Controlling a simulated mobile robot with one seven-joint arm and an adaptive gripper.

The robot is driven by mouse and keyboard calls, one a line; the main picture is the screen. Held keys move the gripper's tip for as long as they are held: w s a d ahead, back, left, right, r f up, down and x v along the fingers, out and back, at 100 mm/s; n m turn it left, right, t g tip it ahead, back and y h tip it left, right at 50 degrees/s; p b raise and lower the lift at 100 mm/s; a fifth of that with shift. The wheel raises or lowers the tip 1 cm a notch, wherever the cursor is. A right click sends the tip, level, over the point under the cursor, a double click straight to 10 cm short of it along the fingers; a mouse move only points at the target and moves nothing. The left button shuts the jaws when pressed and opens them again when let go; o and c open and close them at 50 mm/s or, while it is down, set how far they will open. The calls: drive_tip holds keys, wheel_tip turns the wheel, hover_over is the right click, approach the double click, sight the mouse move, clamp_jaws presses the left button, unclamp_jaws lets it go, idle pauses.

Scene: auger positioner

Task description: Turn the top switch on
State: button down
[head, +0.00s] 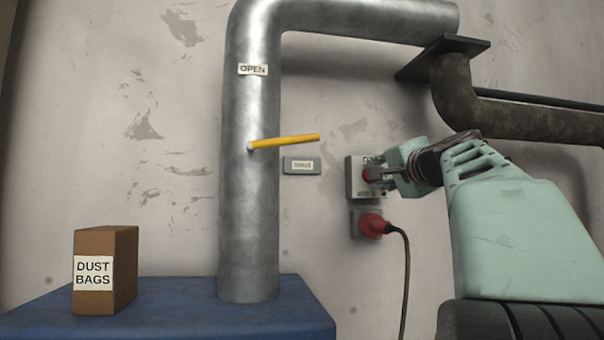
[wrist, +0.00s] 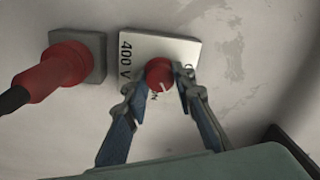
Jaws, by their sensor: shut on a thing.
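The top switch is a red round knob (wrist: 159,74) on a pale square plate (wrist: 180,48) marked "400 V", fixed to the wall. In the head view the plate (head: 353,186) is right of the big pipe, and the knob (head: 369,175) is partly hidden by my gripper (head: 376,172). In the wrist view my gripper (wrist: 160,82) has one finger on each side of the knob and is shut on it. A light mark on the knob points toward the lower lettering, which is partly covered by the fingers.
A red plug (head: 372,225) with a black cable sits in a socket just below the switch. A metal pipe (head: 250,200) with a yellow lever (head: 285,142) stands to the left. A dust bags box (head: 122,270) is on a blue surface (head: 190,322).

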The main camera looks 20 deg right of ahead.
drive_tip(key=m+p, duration=0.1)
drive_tip(key=m, duration=0.5)
drive_tip(key=shift+p, duration=0.4)
drive_tip(key=shift+m+h, duration=0.3)
drive_tip(key=shift+m, duration=0.1)
drive_tip(key=c, duration=1.6)
unclamp_jaws()
